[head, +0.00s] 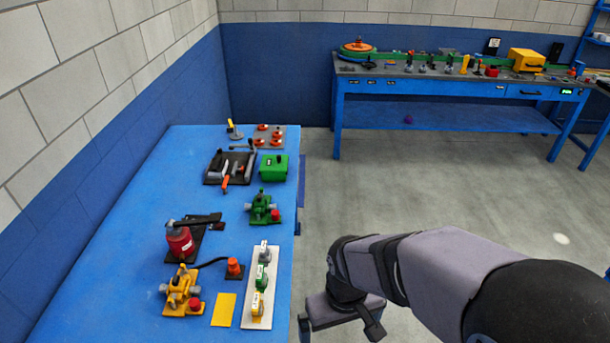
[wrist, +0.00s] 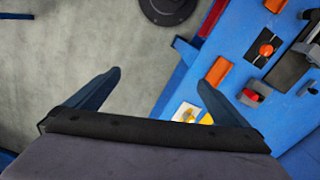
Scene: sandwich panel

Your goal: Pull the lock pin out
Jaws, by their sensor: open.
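I cannot single out the lock pin in either view. Candidate fixtures stand on the blue bench in the head view: a yellow valve-like fitting (head: 180,290) with a red knob (head: 195,305), a green fitting (head: 260,208) with a red knob (head: 276,215), and a red cylinder (head: 180,241) under a black handle. My gripper (head: 340,326) hangs off the bench's right edge, over the floor, apart from all of these. In the wrist view its two fingers (wrist: 160,84) are spread with nothing between them. A red-topped part (wrist: 251,97) lies beyond the right finger.
A white strip (head: 249,312) with grey, green and yellow pieces lies along the blue bench's (head: 115,270) right edge, beside a yellow plate (head: 223,310) and an orange piece (head: 235,268). Farther back are a green box (head: 272,168) and a black tool tray (head: 212,172). Walls bound the left.

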